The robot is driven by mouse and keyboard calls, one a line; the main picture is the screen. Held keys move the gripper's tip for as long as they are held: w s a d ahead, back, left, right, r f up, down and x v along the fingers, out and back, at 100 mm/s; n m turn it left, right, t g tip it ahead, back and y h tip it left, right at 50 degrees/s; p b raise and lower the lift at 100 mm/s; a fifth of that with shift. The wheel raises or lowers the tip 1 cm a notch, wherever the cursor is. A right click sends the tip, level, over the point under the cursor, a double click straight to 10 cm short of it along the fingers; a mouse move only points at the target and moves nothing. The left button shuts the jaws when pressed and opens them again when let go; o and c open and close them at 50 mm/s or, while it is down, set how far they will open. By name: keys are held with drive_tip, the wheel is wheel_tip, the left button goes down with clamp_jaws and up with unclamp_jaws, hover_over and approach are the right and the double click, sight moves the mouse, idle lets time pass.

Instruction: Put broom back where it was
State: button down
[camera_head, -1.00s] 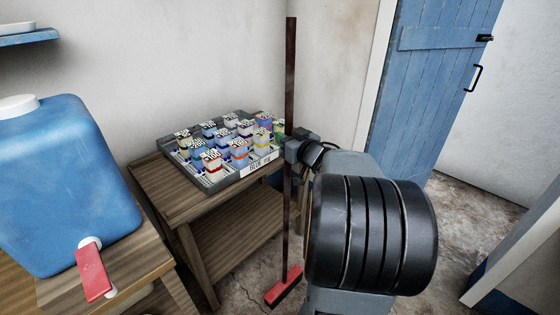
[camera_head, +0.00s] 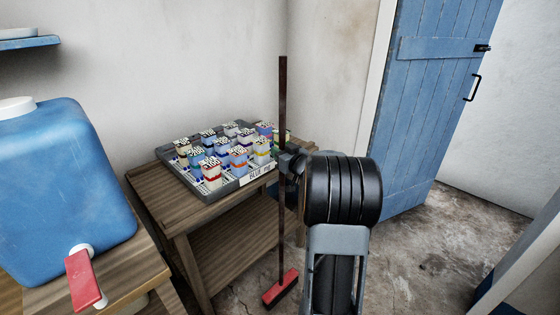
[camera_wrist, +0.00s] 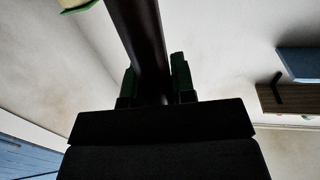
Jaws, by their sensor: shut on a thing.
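The broom (camera_head: 283,110) stands nearly upright, with a dark thin handle and a red head (camera_head: 281,287) low by the floor, beside the wooden table. I cannot tell whether the head touches the floor. My gripper (camera_head: 287,163) is shut on the handle about midway up. In the wrist view the dark handle (camera_wrist: 137,35) passes between the two fingers of my gripper (camera_wrist: 155,80). My arm hides part of the floor to the right of the broom.
A wooden table (camera_head: 190,222) holds a grey tray (camera_head: 228,187) of small labelled boxes close left of the handle. A blue water container (camera_head: 60,190) with a red tap stands at left. A blue door (camera_head: 425,120) is at back right. Bare floor (camera_head: 430,250) lies at right.

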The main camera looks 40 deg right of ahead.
drive_tip(key=shift+f+b, duration=0.3)
drive_tip(key=shift+f, duration=1.15)
drive_tip(key=shift+f, duration=0.2)
drive_tip(key=c, duration=0.9)
unclamp_jaws()
drive_tip(key=shift+c, duration=0.2)
